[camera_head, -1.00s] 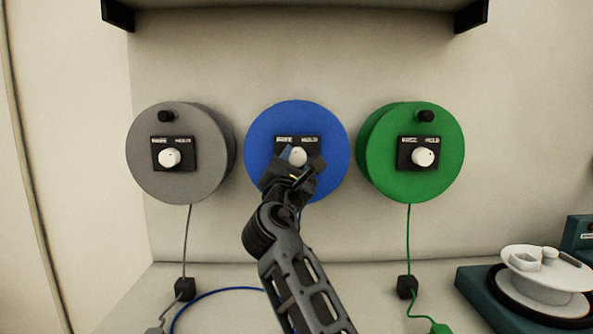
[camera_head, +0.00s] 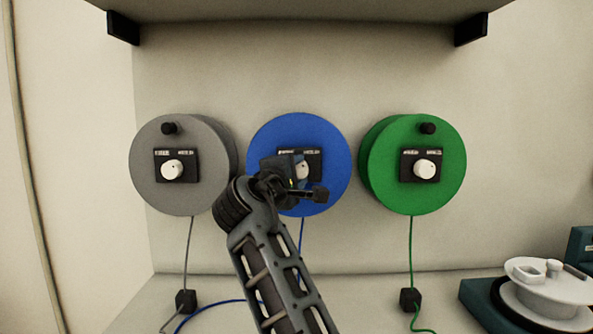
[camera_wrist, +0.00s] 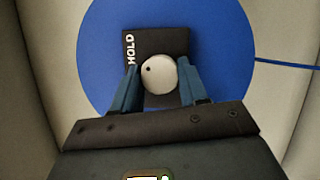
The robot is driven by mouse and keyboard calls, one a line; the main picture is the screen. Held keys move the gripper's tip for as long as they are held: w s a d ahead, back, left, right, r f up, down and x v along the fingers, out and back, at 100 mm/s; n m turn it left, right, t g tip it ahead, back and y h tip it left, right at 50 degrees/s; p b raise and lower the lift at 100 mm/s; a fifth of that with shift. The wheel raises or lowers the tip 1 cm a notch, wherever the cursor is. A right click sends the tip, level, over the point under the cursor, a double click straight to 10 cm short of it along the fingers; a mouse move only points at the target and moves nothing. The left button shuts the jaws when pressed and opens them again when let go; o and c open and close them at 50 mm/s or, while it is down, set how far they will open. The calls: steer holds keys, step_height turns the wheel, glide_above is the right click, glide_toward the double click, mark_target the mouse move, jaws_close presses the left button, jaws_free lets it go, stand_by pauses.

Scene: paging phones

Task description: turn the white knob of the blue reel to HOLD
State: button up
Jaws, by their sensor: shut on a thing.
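The blue reel (camera_head: 330,150) hangs on the wall between two other reels. Its black plate (camera_head: 314,155) carries the white knob (camera_head: 303,172), partly hidden by my gripper (camera_head: 296,178). In the wrist view, the blue fingers of my gripper (camera_wrist: 158,80) are shut on the white knob (camera_wrist: 157,74), one on each side. The word HOLD (camera_wrist: 130,47) reads sideways at the plate's upper left there. A dark dot on the knob's face points left and slightly up, below the HOLD word's middle. The plate's other label is hidden in the wrist view.
A grey reel (camera_head: 150,195) hangs at left and a green reel (camera_head: 440,195) at right, each with its own white knob. A shelf (camera_head: 300,8) juts out above. A teal device (camera_head: 485,300) with a white spool stands at lower right.

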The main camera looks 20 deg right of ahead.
steer(key=shift+m+g, duration=0.3)
steer(key=shift+m, duration=0.3)
steer(key=o, duration=1.1)
steer(key=shift+c, duration=0.2)
steer(key=v, duration=0.7)
steer(key=shift+s+a, duration=0.25)
steer(key=shift+s, duration=0.1)
steer(key=shift+r, duration=0.1)
